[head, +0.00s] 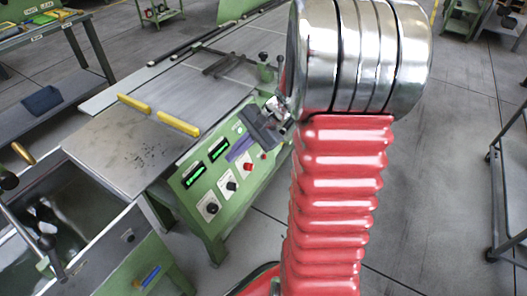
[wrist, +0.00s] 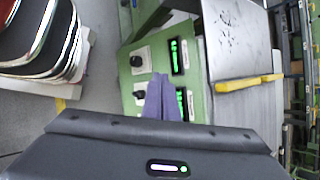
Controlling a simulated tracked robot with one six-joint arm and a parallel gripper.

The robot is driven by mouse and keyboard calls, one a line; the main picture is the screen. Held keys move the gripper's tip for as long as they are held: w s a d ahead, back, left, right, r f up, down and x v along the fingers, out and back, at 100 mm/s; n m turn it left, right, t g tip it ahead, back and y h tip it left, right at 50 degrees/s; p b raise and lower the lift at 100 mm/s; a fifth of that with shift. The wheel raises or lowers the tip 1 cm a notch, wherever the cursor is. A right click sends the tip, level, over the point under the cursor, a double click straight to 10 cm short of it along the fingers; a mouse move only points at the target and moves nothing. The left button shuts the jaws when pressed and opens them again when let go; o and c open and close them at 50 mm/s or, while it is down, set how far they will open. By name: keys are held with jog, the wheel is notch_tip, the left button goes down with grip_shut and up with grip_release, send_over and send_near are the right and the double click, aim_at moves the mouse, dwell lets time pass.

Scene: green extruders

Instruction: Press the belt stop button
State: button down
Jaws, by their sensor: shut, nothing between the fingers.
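The green control panel (head: 220,172) on the side of the belt machine carries two lit green displays, black knobs on white plates and red buttons. One red button (head: 248,167) sits on a white plate at the panel's right part. Another small red button (head: 264,155) is farther right. I cannot read which is the belt stop button. In the wrist view the fingers (wrist: 160,80) lie over the panel, beside a display and knob. No red button shows there; the gripper body hides part of the panel.
The grey belt table (head: 130,140) with yellow bars (head: 178,123) lies behind the panel. An open metal bin (head: 75,200) with lever handles stands at lower left. A wheeled rack (head: 505,200) is at right. The floor between is clear.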

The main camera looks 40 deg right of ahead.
aim_at(265, 157)
jog(key=s+d+f+m+t+h, duration=0.1)
jog(key=d+f+m+t, duration=0.3)
jog(key=d+f+m, duration=0.4)
jog(key=s+d+f+m+t+h, duration=0.1)
jog(key=d+f+m+t, duration=0.3)
jog(key=d+f+m, duration=0.4)
jog(key=s+d+f, duration=0.1)
jog(key=d+f, duration=0.4)
jog(key=d, duration=0.6)
jog(key=shift+d+t, duration=0.15)
jog(key=shift+t, duration=0.15)
jog(key=shift+f, duration=0.1)
jog(key=x, duration=1.4)
jog(key=shift+w, duration=0.1)
